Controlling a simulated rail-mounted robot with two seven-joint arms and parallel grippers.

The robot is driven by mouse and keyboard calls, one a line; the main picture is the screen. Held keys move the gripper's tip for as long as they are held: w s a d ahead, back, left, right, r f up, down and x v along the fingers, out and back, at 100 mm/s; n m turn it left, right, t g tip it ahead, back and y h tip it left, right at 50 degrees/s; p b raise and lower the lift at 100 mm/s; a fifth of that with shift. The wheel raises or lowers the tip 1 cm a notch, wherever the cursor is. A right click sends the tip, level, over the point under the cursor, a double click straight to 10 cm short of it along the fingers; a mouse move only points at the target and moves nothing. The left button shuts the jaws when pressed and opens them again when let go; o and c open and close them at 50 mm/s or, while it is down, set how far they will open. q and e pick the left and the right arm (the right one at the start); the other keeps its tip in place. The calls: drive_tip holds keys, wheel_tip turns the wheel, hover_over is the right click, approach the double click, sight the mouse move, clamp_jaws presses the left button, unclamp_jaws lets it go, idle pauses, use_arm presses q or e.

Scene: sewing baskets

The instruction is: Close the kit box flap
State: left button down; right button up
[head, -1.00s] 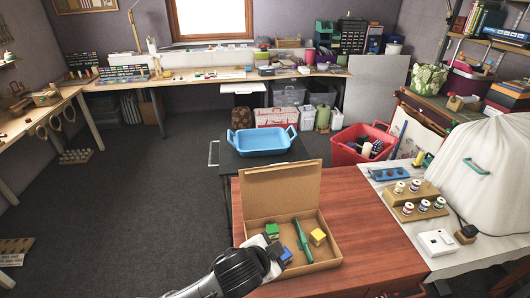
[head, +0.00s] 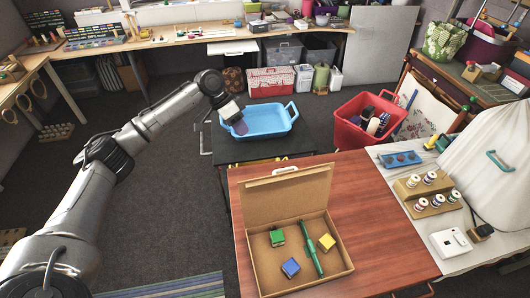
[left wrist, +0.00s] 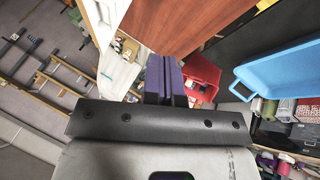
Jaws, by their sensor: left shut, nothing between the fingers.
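The cardboard kit box (head: 262,268) sits on the reddish wooden table. Its flap (head: 287,200) stands upright along the far side, so the box is open. Inside lie a green block (head: 277,238), a blue block (head: 291,267), a yellow block (head: 327,242) and a long green tool (head: 311,250). My left gripper (head: 240,127) is beyond the flap and to its left, at the blue tray's left end, apart from the box. Its purple fingers (left wrist: 165,80) are together and empty in the left wrist view. My right gripper is not in view.
The blue tray (head: 268,132) stands on a dark low table behind the wooden table (head: 375,215). A red bin (head: 352,136) is right of it. Spool stands (head: 420,205) and a white cloth-covered object (head: 500,165) are at the right. The wooden table right of the box is clear.

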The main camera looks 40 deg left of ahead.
use_arm(q)
drive_tip(key=d+f+m+p, duration=0.1)
drive_tip(key=d+f+p, duration=0.1)
drive_tip(key=d+f, duration=0.5)
drive_tip(key=d, duration=0.4)
drive_tip(key=shift+w+f+h+p, duration=0.15)
drive_tip(key=shift+f+h+p, duration=0.2)
drive_tip(key=shift+h+p, duration=0.05)
